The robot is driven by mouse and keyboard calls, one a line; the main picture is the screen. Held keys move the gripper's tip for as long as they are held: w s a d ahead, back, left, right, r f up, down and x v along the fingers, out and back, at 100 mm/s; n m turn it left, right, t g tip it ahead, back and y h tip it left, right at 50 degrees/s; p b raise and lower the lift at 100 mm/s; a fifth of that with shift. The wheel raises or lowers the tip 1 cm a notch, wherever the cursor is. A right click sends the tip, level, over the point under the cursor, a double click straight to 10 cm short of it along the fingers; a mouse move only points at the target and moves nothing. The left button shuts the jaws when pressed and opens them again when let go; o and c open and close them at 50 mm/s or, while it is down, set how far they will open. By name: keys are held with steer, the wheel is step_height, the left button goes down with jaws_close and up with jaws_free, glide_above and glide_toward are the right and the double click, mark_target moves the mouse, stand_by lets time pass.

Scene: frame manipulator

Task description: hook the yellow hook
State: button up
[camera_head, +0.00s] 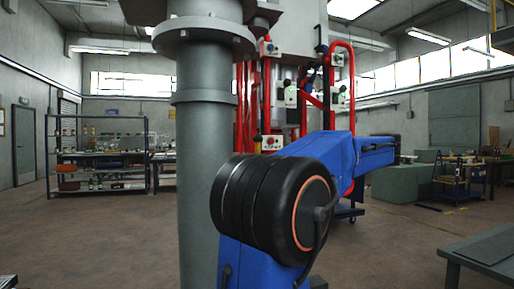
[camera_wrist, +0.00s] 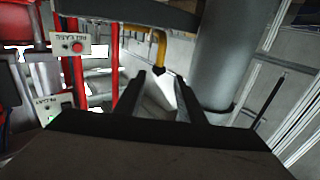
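A yellow hook (camera_wrist: 161,45) shows at the top middle of the camera_wrist view. It is a bent yellow bar with a dark lower end. My gripper (camera_wrist: 160,76) is open in that view, with two dark fingers apart. The hook's lower end appears between and beyond the fingertips. I see no contact, and the distance between them is hard to tell. In the camera_head view I cannot make out the hook or my fingers; my blue arm and its black joint cover the middle.
Red upright bars (camera_wrist: 115,60) and a panel with a red button (camera_wrist: 77,46) stand left of my gripper in the camera_wrist view. A thick grey pipe (camera_wrist: 222,60) is close on the right. Shelves (camera_head: 97,150) stand far left, and a green table (camera_head: 490,250) is at lower right.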

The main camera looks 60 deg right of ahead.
mark_target(258, 146)
steer(key=w, duration=1.5)
steer(key=shift+w+a, duration=0.2)
steer(key=shift+a, duration=0.15)
jaws_close()
